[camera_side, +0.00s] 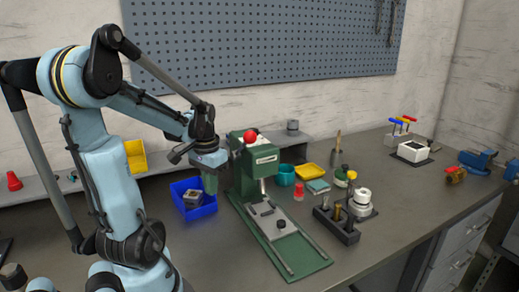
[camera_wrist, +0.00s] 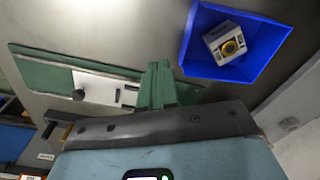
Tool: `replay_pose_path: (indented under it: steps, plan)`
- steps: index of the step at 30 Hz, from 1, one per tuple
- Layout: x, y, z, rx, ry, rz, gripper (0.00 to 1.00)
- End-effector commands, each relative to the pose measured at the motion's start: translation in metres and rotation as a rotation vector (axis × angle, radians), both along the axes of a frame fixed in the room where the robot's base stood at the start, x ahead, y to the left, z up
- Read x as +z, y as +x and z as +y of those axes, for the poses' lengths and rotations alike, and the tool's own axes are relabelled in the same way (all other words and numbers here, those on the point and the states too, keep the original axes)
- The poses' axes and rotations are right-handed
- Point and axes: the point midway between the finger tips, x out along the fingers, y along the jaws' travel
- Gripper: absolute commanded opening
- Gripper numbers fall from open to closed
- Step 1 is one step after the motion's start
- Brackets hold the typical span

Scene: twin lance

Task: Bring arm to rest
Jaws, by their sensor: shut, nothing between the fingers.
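My arm reaches over the bench, bent at the elbow. My gripper (camera_side: 210,184) points down, its green fingers shut and empty. It hangs between the blue bin (camera_side: 206,211) and the green press (camera_side: 242,182), close to both in the side view. In the wrist view the shut fingers (camera_wrist: 158,88) stand in the middle. There the blue bin (camera_wrist: 195,42) lies to their upper right, with a small grey-white box (camera_wrist: 225,42) inside it. The press base (camera_wrist: 45,75) lies to their left. I cannot tell the exact gap between the fingers and the press.
The press has a red knob (camera_side: 250,137). A teal cup (camera_side: 286,175), a yellow tray (camera_side: 311,171) and a black tool block (camera_side: 337,222) stand right of it. A yellow bin (camera_side: 136,156) is behind my arm. The bench's front right is clear.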

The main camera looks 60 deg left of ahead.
Motion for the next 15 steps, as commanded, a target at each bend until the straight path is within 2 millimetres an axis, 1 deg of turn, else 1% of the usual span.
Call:
replay_pose_path:
  steps: [1, 6, 11, 15]
  plan:
    - [0.002, 0.012, -0.016, -0.042, 0.017, -0.017, 0.0]
    - [0.009, 0.047, -0.069, -0.162, 0.087, -0.116, 0.0]
    - [0.019, 0.072, -0.117, -0.261, 0.134, -0.241, 0.0]
    - [0.029, 0.088, -0.166, -0.355, 0.151, -0.377, 0.0]
